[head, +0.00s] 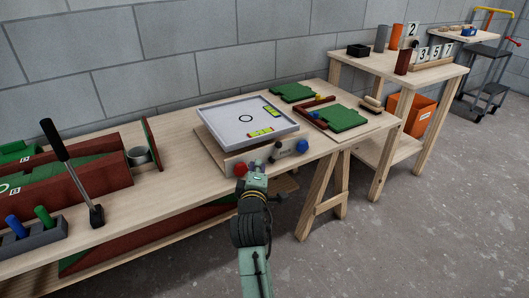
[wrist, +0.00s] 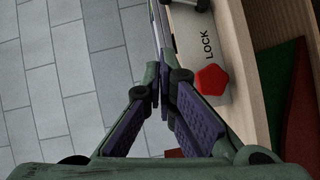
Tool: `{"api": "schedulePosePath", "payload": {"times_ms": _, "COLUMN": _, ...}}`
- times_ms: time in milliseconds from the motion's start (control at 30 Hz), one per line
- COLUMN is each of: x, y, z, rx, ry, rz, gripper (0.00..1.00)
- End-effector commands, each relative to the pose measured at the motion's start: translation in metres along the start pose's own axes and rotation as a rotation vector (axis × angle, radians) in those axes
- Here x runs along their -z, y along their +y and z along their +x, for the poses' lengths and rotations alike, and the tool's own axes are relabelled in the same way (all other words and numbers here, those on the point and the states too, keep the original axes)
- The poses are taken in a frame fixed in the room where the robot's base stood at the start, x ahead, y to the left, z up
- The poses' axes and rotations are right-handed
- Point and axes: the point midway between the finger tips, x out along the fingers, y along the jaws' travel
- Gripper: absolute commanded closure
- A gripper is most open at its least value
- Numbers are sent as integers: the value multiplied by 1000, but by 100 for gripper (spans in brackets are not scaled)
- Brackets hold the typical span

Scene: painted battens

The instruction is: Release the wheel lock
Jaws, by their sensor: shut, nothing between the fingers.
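The wood-fronted panel (head: 250,157) under the tilted tray (head: 246,120) carries a red faceted knob (head: 240,169) at left and a blue one (head: 302,145) at right. The wrist view shows the word LOCK (wrist: 209,45) printed beside the red knob (wrist: 212,80). A small dark and metallic part (wrist: 200,4) is cut off at that view's top edge; its position cannot be read. My gripper (head: 258,178) is shut and empty in front of the panel, close to the red knob. In the wrist view my gripper (wrist: 160,35) lies left of LOCK; contact cannot be told.
Green pieces (head: 345,118) and dark red strips lie on the bench right of the tray. A black upright lever (head: 75,170) stands at left. A second table (head: 400,66) and a cart (head: 485,75) stand at the far right. The floor in front is clear.

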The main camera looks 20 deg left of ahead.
Motion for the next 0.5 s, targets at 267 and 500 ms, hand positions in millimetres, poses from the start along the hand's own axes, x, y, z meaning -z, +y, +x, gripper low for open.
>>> {"api": "schedulePosePath", "payload": {"times_ms": 267, "x": -4, "y": -2, "z": 32, "rx": 10, "ry": -11, "rz": -14, "gripper": 100}}
{"api": "schedulePosePath", "payload": {"times_ms": 500, "x": -3, "y": -2, "z": 85, "rx": 10, "ry": -9, "rz": -13, "gripper": 100}}
